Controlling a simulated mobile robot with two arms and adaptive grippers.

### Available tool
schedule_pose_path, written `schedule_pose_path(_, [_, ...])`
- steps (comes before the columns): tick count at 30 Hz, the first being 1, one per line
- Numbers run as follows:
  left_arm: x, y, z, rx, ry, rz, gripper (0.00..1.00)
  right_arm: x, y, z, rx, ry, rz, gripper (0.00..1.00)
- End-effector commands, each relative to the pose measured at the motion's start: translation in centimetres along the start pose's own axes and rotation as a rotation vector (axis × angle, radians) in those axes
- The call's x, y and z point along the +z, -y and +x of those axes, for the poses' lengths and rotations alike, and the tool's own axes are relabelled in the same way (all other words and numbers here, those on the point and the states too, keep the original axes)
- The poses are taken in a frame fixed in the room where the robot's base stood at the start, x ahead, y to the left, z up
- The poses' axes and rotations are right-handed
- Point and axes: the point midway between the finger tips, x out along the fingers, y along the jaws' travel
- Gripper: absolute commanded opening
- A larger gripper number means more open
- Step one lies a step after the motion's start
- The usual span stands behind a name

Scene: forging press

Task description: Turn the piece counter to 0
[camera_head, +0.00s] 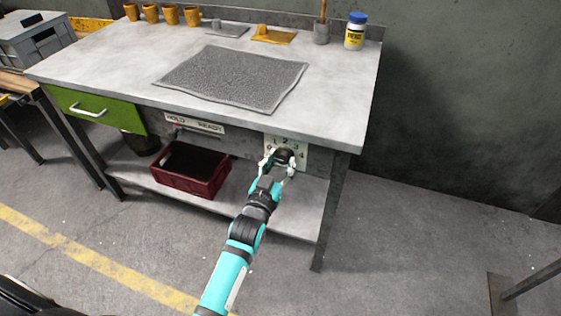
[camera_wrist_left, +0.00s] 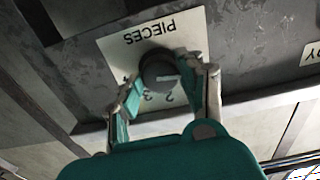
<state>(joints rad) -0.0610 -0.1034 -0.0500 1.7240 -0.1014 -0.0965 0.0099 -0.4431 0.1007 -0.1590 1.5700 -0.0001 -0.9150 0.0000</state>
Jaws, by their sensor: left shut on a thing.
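The piece counter (camera_head: 286,140) is a pale plate with a dark round knob on the front of the workbench, below the right part of its top. In the left wrist view the plate (camera_wrist_left: 130,45) appears upside down with the word PIECES and some digits, among them 2 and 3. The knob (camera_wrist_left: 158,68) has a light pointer mark; which digit it points at I cannot tell. My left gripper (camera_head: 280,163) is shut on the knob, with a finger (camera_wrist_left: 212,92) on each side of it. My right gripper is not in view.
The workbench (camera_head: 130,75) carries a grey mat (camera_head: 232,77), several orange cups and a blue-lidded jar (camera_head: 355,32). A HOLD/READY plate (camera_head: 194,123) is left of the counter. A red crate (camera_head: 190,181) stands on the lower shelf. The floor at right is mostly clear.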

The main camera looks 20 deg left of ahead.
Motion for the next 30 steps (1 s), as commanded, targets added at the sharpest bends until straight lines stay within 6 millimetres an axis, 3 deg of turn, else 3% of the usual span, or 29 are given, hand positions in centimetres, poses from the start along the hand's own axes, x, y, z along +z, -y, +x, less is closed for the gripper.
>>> schedule_pose_path(7, [0.1, 0.0, 0.0, 0.000, 0.002, -0.003, 0.06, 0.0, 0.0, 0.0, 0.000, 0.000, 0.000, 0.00])
schedule_pose_path(8, [0.1, 0.0, 0.0, 0.000, 0.002, -0.003, 0.42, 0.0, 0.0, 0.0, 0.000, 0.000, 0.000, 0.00])
schedule_pose_path(12, [0.1, 0.0, 0.0, 0.000, 0.002, -0.002, 0.61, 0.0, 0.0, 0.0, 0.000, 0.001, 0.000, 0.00])
schedule_pose_path(23, [0.1, 0.0, -0.6, 0.000, 0.002, 0.000, 0.62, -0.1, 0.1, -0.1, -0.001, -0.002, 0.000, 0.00])
schedule_pose_path(30, [0.2, 0.0, -4.8, 0.000, 0.004, 0.000, 0.62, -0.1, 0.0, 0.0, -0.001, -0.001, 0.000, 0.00])
